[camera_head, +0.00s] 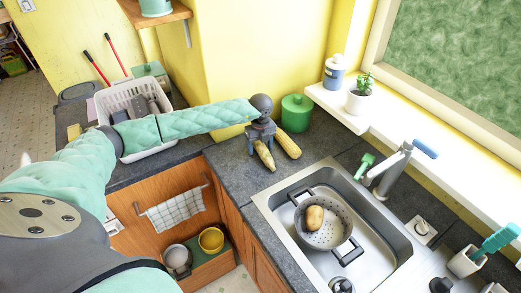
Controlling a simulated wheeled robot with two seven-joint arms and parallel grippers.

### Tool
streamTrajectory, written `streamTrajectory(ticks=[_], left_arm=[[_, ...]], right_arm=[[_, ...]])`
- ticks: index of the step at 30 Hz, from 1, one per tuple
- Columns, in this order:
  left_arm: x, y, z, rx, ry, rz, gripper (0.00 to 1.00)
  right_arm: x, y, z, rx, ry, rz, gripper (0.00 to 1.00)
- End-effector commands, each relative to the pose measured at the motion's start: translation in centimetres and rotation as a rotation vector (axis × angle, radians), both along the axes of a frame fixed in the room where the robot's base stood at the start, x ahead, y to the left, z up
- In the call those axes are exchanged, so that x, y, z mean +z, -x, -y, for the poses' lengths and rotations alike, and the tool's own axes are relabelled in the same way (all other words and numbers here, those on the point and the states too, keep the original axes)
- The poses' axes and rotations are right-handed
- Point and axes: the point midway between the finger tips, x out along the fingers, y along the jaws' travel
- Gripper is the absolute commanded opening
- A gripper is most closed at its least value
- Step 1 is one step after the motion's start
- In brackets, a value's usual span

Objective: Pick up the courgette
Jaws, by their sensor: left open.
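My left gripper (262,136) is at the corner of the grey worktop, its jaws open and pointing down. Directly under it lies a pale yellow, elongated vegetable (265,156), which may be the courgette; its upper end is hidden by the gripper. I cannot tell whether the fingers touch it. A yellow corn cob (288,146) lies close beside it on the right. No plainly green courgette shows. My right gripper is not seen.
A green lidded canister (297,113) stands just behind the corn. A sink (273,207) at front right holds a colander (338,240) with a potato (315,217). A white dish rack (132,89) stands at left. Some worktop before the vegetables is clear.

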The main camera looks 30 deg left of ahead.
Motion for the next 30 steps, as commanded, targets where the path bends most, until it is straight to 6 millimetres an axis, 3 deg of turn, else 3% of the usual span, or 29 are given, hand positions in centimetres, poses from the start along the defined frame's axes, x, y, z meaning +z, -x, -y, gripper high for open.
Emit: streamTrajectory(ticks=[4,5,13,23,28,30], left_arm=[[0.1,0.0,0.0,0.000,0.000,0.000,0.65],[0.1,0.0,0.0,0.000,0.000,0.000,0.61],[0.1,0.0,0.0,0.000,0.001,0.001,0.10],[0.9,-0.1,0.0,0.000,0.000,0.002,0.10],[3.6,-0.1,0.0,0.000,0.001,0.003,0.10],[4.9,-0.1,0.5,-0.003,0.003,0.003,0.10]], right_arm=[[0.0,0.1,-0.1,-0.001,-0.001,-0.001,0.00],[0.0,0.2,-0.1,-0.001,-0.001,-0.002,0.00],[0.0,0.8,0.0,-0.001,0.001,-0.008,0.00],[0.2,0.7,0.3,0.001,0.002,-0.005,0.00],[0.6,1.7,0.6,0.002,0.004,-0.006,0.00],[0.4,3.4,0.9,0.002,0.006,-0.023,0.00]])
